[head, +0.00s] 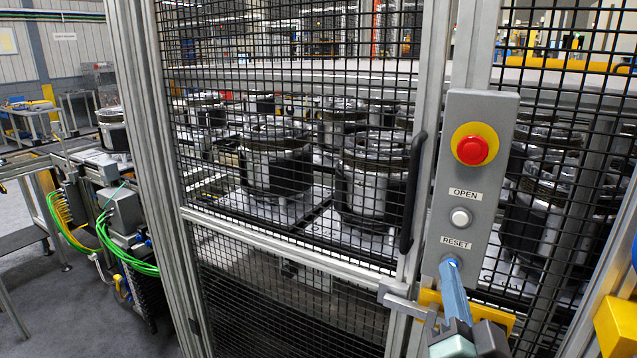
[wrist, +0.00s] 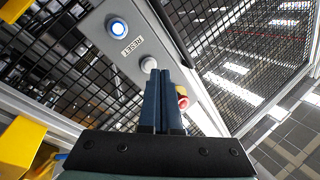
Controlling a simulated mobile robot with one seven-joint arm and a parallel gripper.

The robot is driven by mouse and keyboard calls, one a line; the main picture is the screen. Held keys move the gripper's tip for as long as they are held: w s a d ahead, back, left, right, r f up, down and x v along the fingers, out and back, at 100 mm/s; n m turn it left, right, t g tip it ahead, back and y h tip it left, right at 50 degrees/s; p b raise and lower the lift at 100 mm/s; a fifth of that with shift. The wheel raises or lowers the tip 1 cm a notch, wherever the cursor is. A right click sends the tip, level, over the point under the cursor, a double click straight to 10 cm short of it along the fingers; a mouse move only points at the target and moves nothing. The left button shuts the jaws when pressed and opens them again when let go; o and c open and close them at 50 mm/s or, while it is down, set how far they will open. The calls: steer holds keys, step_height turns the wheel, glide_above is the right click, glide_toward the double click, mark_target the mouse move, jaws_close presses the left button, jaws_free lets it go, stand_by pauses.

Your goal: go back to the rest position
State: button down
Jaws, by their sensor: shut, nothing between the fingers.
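My gripper (head: 449,263) is in front of the lower end of a grey control panel (head: 482,128) on the fence post. Its blue fingers are together with nothing between them. It also shows in the wrist view (wrist: 160,73), pointing towards the panel. The panel carries a red emergency stop on a yellow ring (head: 472,150), a white button (head: 460,217) under an OPEN label and a RESET label (head: 457,243). I cannot tell whether the fingertips touch the panel.
A black mesh fence door (head: 290,215) with a dark handle (head: 412,195) stands close by and looks shut. Behind it, several clutch housings (head: 274,165) sit on pallets. At the left are a conveyor station with green hoses (head: 128,250) and open grey floor.

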steer(key=s+a+r+n+t+y, duration=0.1)
steer(key=s+a+r+n+t, duration=0.15)
steer(key=a+r, duration=0.5)
steer(key=s+a+r+n+t+y, duration=0.15)
steer(key=a+r+n, duration=0.25)
steer(key=r, duration=0.7)
steer(key=s+a+r+n+t, duration=0.1)
steer(key=s+a+r+t, duration=0.1)
steer(key=r, duration=0.4)
steer(key=s+a+r+n+t+y, duration=0.1)
steer(key=s+a+r+n+t, duration=0.1)
steer(key=s+a+r, duration=0.2)
steer(key=s+r, duration=0.2)
steer(key=s, duration=0.1)
steer(key=shift+s+a, duration=0.2)
steer(key=shift+a, duration=0.1)
steer(key=shift+d+n, duration=0.15)
steer(key=shift+n, duration=0.1)
